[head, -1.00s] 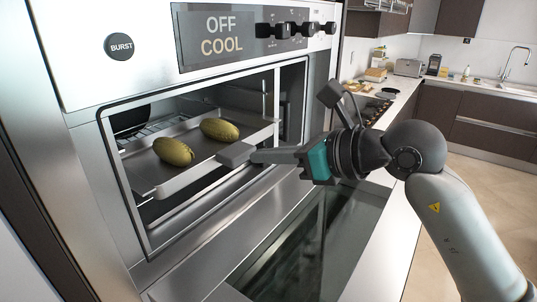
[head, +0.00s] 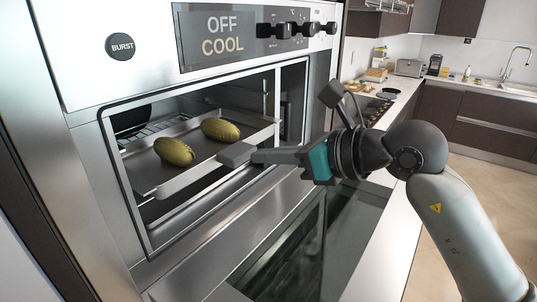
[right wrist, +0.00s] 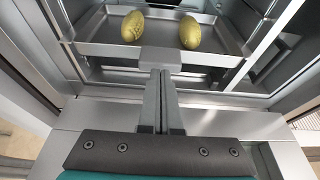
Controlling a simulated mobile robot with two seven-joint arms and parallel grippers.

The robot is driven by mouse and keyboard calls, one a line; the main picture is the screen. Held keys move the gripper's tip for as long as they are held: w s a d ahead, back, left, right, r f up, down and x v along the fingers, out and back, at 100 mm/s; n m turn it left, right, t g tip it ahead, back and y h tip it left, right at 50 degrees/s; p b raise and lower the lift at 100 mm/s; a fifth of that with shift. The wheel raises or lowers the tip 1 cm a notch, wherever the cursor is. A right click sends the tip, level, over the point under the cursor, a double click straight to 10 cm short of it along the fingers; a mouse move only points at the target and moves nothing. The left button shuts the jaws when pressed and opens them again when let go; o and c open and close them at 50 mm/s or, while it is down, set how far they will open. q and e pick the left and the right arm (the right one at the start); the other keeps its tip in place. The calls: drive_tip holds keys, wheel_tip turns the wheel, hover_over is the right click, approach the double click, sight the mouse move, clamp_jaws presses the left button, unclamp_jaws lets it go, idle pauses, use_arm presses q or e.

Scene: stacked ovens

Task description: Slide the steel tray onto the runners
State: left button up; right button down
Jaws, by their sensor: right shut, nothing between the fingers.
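The steel tray (head: 150,175) is inside the upper oven's cavity, with two yellow-green oval pieces of food (head: 174,151) (head: 221,130) on it. It also shows in the right wrist view (right wrist: 105,33). My right gripper (head: 252,156) is shut, its fingertips at the grey tab on the middle of the tray's front edge. In the right wrist view the closed fingers (right wrist: 161,78) point straight at that tab (right wrist: 160,58). Whether they touch it I cannot tell. The runners under the tray are mostly hidden. My left gripper is not in view.
A wire rack (head: 150,130) shows at the back left of the cavity. The oven door (head: 290,240) is folded down below the opening, under my right arm. The panel (head: 222,33) reads OFF and COOL. A counter (head: 400,95) stands at the right.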

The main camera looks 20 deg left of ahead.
drive_tip(key=shift+a, duration=0.15)
idle(0.5)
drive_tip(key=shift+w+a, duration=0.5)
drive_tip(key=shift+a, duration=0.8)
drive_tip(key=shift+w+a, duration=0.5)
drive_tip(key=shift+a, duration=0.85)
drive_tip(key=shift+w+a, duration=0.5)
drive_tip(key=shift+a, duration=0.8)
drive_tip(key=s+d+b, duration=0.2)
drive_tip(key=s+d, duration=0.1)
drive_tip(key=d, duration=0.6)
drive_tip(key=shift+s+d, duration=0.2)
drive_tip(key=shift+d, duration=0.05)
